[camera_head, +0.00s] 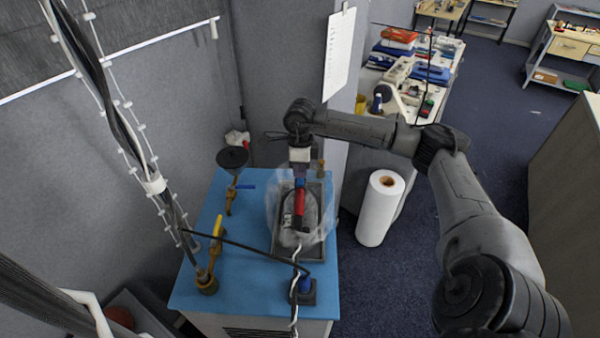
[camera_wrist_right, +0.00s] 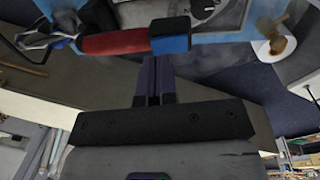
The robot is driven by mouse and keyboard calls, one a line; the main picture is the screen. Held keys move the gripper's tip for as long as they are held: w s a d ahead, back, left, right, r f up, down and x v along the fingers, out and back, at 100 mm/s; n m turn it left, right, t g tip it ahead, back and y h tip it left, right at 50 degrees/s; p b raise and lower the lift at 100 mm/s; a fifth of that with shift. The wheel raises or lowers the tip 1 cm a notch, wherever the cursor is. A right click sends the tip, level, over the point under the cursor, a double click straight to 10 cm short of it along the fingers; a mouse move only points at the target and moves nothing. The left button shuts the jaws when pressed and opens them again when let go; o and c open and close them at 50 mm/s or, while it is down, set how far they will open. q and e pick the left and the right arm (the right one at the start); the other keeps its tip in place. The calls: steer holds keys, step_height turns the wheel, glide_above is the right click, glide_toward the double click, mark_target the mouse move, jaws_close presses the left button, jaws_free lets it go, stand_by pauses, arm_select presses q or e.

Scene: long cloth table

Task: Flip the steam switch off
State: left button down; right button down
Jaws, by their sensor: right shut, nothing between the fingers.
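A device with a red handle (camera_head: 299,203) with blue parts stands over a grey tray (camera_head: 318,188) on a blue-topped bench, with a pale translucent haze around it. In the right wrist view, the red handle (camera_wrist_right: 115,43) and its blue end (camera_wrist_right: 170,36) lie just beyond my fingertips. My right gripper (camera_head: 300,173) is at the top of this device, and it is shut and empty; its fingers also show in the wrist view (camera_wrist_right: 155,68). I cannot tell whether they touch the device. No switch is clearly marked, so its position cannot be told. My left gripper is not in view.
A brass valve with a yellow lever (camera_head: 217,230), a dark funnel (camera_head: 232,157) and a black block with a blue top (camera_head: 305,287) stand on the blue bench (camera_head: 245,275). A white roll (camera_head: 380,210) stands right. Cables cross the bench's front.

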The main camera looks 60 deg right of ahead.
mark_target(300, 181)
steer(key=shift+a+f+p, duration=0.15)
steer(key=shift+f+p, duration=0.2)
steer(key=shift+f, duration=0.75)
